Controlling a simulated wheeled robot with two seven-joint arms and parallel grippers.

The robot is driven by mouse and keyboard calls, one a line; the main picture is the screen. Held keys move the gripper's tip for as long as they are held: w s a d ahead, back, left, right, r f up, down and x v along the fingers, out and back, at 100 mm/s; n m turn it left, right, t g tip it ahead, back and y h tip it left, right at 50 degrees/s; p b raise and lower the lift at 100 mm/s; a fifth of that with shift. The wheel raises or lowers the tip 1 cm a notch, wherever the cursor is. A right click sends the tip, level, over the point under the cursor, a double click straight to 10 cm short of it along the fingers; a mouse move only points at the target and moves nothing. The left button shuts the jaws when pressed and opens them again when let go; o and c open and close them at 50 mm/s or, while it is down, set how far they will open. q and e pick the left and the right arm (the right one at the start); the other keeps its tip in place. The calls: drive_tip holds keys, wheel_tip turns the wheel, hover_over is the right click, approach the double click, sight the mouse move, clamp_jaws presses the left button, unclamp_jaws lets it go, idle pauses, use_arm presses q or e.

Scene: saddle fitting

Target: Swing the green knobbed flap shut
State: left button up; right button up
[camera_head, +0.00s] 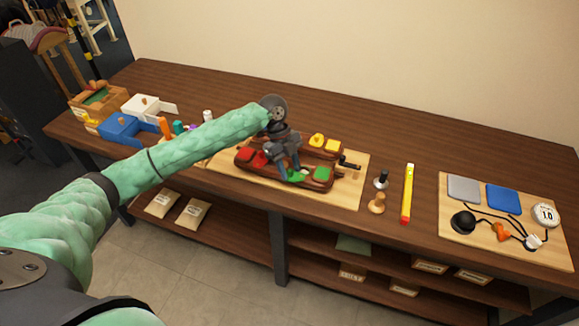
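A wooden board (347,190) in the middle of the table carries a brown fixture with red, yellow and green parts. A green knobbed piece (297,177), which looks like the flap, is at the fixture's front edge, left of a flat green square (322,173). How far the flap stands open is too small to tell. My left gripper (288,172) points down over the fixture, right at the green knobbed piece, and hides part of it. Whether its fingers are open, shut or touching the knob cannot be made out. My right gripper is out of view.
Red (247,155) and yellow (317,140) parts sit close around the gripper. A dark handle (349,163) sticks out at the fixture's right. A stamp (377,204), a yellow level (408,193) and a board with cables (474,237) stand farther right. Small boxes (122,128) stand left. The back of the table is clear.

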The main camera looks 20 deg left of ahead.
use_arm(q)
clamp_jaws()
